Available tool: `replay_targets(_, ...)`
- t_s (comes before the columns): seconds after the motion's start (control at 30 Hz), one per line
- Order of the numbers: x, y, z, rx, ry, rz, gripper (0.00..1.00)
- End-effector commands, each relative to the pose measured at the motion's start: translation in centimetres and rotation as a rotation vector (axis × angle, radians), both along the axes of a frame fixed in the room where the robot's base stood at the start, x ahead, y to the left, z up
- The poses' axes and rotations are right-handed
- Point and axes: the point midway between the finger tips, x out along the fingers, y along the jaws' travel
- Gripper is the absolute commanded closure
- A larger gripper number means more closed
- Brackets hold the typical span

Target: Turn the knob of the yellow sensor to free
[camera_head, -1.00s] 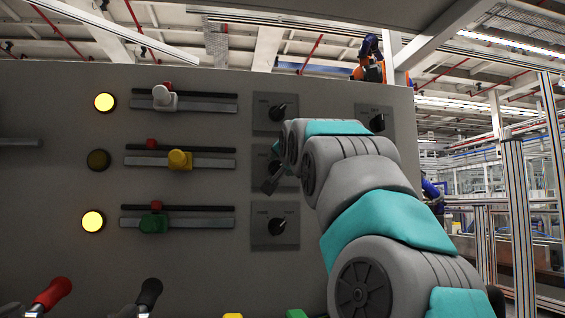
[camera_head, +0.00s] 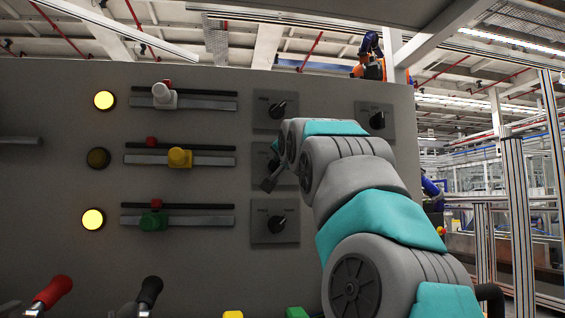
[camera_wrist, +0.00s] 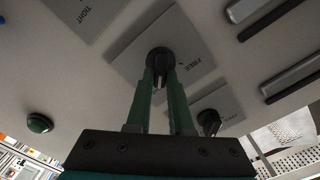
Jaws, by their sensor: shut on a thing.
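The yellow sensor (camera_head: 179,158) is the yellow block on the middle rail of the grey panel. Its row's knob plate (camera_head: 257,160) is on the right, mostly hidden by my arm in the head view. In the wrist view the black knob (camera_wrist: 158,54) sits on a grey plate (camera_wrist: 187,40) with FREE printed on its right part. My gripper (camera_wrist: 162,84) is shut on this knob, one green finger on either side. In the head view my gripper (camera_head: 271,180) shows only partly. I cannot tell which label the knob's pointer faces.
Knobs above (camera_head: 277,109) and below (camera_head: 277,224) are close to my gripper; another (camera_head: 377,120) is at the right. White (camera_head: 163,98) and green (camera_head: 152,223) blocks sit on the other rails. The middle lamp (camera_head: 98,158) is dim; the others glow. Red and black handles stand at lower left.

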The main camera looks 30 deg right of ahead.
Motion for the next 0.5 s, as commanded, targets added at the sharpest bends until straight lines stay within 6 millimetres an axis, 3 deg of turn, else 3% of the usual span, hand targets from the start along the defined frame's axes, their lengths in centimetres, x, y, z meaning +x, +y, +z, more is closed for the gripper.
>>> replay_targets(0.5, 0.06, -0.02, 0.04, -0.053, 0.018, -0.001, 1.0)
